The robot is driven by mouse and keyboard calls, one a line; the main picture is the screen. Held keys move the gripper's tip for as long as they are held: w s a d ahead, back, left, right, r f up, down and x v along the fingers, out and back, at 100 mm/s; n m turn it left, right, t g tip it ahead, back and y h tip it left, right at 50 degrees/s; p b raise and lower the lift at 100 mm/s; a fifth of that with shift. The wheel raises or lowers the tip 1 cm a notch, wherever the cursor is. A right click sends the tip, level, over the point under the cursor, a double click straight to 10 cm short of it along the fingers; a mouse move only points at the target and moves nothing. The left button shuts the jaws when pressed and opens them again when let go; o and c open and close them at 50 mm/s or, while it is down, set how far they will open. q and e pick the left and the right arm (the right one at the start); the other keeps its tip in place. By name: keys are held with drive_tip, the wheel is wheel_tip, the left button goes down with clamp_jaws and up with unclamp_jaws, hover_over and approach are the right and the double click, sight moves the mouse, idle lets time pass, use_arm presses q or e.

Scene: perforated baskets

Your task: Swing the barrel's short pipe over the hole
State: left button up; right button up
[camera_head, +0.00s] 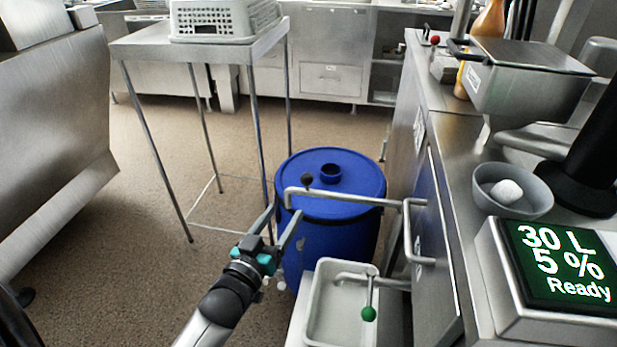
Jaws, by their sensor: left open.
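A blue barrel (333,228) stands on the floor, with a dark round hole (331,171) with a raised rim in its lid. A metal pipe (345,200) runs from the cabinet side on the right across the front of the lid. Its bent end turns down at the lid's left front, left of and nearer than the hole. A black ball knob (307,180) shows just above the pipe near that end. My left gripper (284,211) is open, its fingertips close to the bent end; I cannot tell if they touch it. My right gripper is not in view.
A pale basin (320,331) stands in front of the barrel, with a second pipe and a green-knobbed lever (369,313) over it. A counter with a display (560,262) reading "30 L 5 % Ready" is at right. A table (200,45) carries a white perforated basket (225,22).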

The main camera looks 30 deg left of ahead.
sight(304, 183)
use_arm(q)
drive_tip(key=w+b, duration=0.1)
drive_tip(key=w, duration=0.2)
drive_tip(key=w+b, duration=0.1)
drive_tip(key=w, duration=0.3)
drive_tip(key=w+b, duration=0.2)
drive_tip(key=w, duration=0.2)
drive_tip(key=shift+w+a, duration=0.25)
drive_tip(key=shift+a, duration=0.05)
drive_tip(key=shift+w+b, duration=0.35)
drive_tip(key=shift+w, duration=0.65)
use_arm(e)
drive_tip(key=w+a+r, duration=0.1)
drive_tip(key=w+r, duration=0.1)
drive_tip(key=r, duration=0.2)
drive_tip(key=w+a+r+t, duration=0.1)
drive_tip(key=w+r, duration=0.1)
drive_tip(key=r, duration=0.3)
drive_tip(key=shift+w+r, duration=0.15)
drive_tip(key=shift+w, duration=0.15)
use_arm(q)
drive_tip(key=shift+c, duration=0.3)
clamp_jaws()
